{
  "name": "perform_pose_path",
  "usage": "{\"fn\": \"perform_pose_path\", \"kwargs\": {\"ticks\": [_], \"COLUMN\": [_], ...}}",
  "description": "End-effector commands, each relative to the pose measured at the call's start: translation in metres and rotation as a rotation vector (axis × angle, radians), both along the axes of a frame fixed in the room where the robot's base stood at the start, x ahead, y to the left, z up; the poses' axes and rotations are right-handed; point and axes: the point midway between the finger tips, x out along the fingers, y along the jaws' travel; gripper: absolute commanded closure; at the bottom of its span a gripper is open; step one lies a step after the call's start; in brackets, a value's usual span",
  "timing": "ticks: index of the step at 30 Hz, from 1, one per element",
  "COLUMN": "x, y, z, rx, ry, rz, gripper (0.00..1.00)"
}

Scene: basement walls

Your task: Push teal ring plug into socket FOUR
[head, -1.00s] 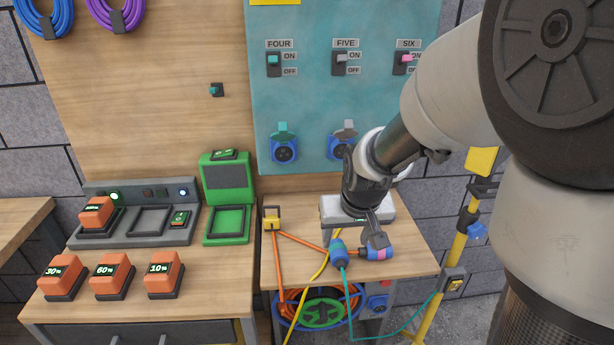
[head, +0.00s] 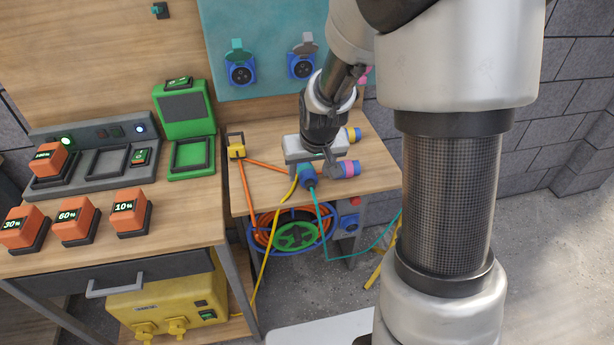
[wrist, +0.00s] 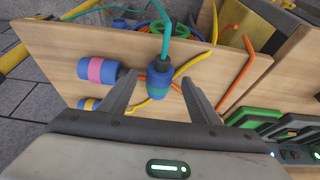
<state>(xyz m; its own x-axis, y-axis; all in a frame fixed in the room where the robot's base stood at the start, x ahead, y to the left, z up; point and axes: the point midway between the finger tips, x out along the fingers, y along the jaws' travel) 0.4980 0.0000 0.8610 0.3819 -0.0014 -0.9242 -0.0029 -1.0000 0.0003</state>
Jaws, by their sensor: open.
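The teal ring plug (head: 308,176) is blue with a teal band and a teal cable, and lies at the small bench's front edge. It also shows in the wrist view (wrist: 164,83), cable end pointing away. My gripper (head: 313,165) is open above the plug. In the wrist view its two fingers (wrist: 162,86) are on either side of the plug, with gaps visible; I cannot tell the height between them. Socket FOUR (head: 241,73) is the left blue socket on the teal panel, its teal lid raised; its label is out of view now.
A pink-ringed plug (head: 347,169) lies just right of the teal one, and a yellow-ringed plug (head: 352,134) behind. Yellow and orange cables (wrist: 179,72) run close by. The socket with the grey lid (head: 302,65) is right of socket FOUR. A cable reel (head: 292,236) sits below.

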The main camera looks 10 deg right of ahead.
Motion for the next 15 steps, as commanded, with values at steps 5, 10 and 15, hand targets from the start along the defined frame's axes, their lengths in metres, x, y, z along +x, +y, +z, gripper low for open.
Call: {"fn": "perform_pose_path", "kwargs": {"ticks": [5,10,15], "x": [0.010,0.012,0.012], "y": [-0.001,0.000,0.000], "z": [-0.023,-0.025,-0.025], "rx": [0.000,0.000,0.001], "ry": [0.001,-0.001,-0.001], "rz": [0.000,0.001,0.001], "gripper": [0.43,0.43,0.43]}}
